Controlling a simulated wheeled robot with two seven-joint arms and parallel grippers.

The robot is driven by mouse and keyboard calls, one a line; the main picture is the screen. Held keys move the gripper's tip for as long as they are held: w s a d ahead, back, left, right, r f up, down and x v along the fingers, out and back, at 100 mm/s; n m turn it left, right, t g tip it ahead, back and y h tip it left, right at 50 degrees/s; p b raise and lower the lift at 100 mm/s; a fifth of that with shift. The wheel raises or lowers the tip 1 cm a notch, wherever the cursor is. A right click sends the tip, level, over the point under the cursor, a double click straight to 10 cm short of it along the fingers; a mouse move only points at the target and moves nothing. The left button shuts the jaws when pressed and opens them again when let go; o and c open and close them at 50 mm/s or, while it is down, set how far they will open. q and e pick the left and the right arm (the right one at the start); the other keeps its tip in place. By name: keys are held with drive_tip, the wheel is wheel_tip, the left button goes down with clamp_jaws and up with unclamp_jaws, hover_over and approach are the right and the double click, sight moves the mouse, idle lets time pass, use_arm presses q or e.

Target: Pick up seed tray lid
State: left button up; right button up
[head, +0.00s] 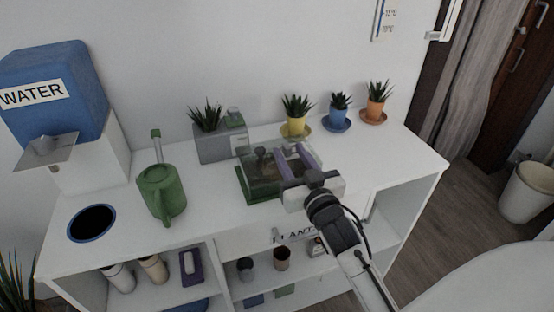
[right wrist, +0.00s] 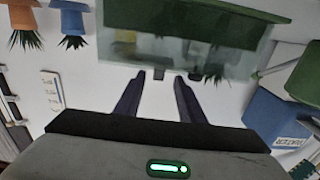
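The seed tray is a green base (head: 243,187) on the white desk, with a clear lid (head: 262,158) over it. Dark plants or soil show through the lid. In the right wrist view, the clear lid (right wrist: 180,55) spans the top, with the green tray (right wrist: 200,20) beyond it. My right gripper (head: 288,156) is at the right side of the lid, fingers apart. In the right wrist view, the gripper (right wrist: 160,80) has a clear gap between its fingers, and its tips are close to the lid's edge. I cannot tell whether they touch it. My left gripper is not in view.
A green watering can (head: 161,190) and blue water dispenser (head: 62,95) stand left. A grey planter (head: 222,148) is behind the tray. Yellow (head: 296,127), blue (head: 338,115) and orange (head: 375,109) pots line the back right. The desk's right end is clear.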

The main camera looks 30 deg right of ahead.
drive_tip(key=x, duration=0.4)
drive_tip(key=shift+w+d+f, duration=0.2)
drive_tip(key=shift+w+d, duration=0.05)
drive_tip(key=shift+w, duration=0.1)
clamp_jaws()
